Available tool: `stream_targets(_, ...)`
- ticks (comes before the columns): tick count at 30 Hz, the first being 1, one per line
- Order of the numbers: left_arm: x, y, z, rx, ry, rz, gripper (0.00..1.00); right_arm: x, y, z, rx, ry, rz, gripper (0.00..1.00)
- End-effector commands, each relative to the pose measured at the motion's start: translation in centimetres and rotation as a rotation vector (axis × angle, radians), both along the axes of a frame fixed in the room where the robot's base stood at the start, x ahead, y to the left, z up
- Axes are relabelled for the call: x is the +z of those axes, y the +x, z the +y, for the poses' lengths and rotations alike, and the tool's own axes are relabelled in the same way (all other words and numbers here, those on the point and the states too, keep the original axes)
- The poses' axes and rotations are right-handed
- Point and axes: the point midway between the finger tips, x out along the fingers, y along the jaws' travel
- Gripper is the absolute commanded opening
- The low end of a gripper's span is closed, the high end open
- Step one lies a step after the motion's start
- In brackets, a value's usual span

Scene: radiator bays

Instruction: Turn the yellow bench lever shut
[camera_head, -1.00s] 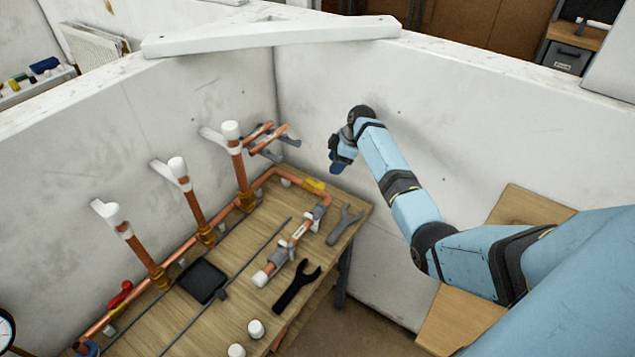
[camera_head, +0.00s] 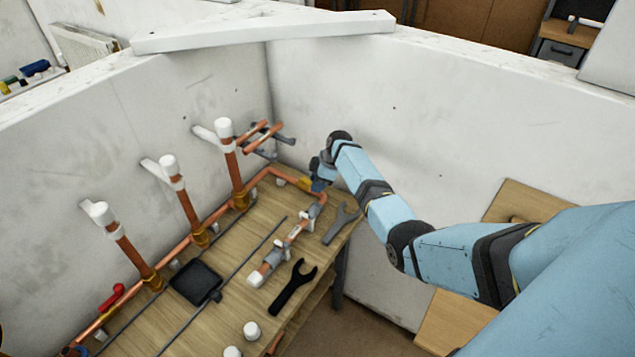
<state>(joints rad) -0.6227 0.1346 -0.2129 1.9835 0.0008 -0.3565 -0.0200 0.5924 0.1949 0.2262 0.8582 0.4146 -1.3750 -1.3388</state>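The yellow lever (camera_head: 304,183) sits on the copper pipe at the far right corner of the wooden bench (camera_head: 228,262). Only a small part of it shows. My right gripper (camera_head: 318,184) reaches down from the right and is at the lever's right end, over the pipe bend. Its fingers are small and partly hidden, so I cannot tell whether they touch the lever or are open or shut. My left gripper is not in view.
A grey wrench (camera_head: 341,222) lies just right of the pipe and a black wrench (camera_head: 293,287) lies nearer. A black tray (camera_head: 195,283) and a red lever (camera_head: 112,297) are at the left. Upright capped pipes and white walls (camera_head: 420,130) stand behind.

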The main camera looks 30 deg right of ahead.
Motion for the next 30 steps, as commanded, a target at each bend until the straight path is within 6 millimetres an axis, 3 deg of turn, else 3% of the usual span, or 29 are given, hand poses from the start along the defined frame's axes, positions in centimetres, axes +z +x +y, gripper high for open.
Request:
stream_targets(1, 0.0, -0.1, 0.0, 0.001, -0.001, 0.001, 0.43, 0.0, 0.0, 0.0, 0.000, 0.000, 0.000, 0.23)
stream_targets(4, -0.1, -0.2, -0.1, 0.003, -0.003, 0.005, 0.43, 0.0, 0.0, 0.0, 0.000, 0.000, 0.000, 0.02)
stream_targets(17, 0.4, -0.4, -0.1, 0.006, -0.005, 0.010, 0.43, 0.1, -0.2, 0.5, -0.077, -0.001, 0.001, 0.02)
stream_targets(30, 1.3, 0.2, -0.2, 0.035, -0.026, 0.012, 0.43, 0.0, -0.1, 2.7, -0.438, -0.001, -0.002, 0.02)
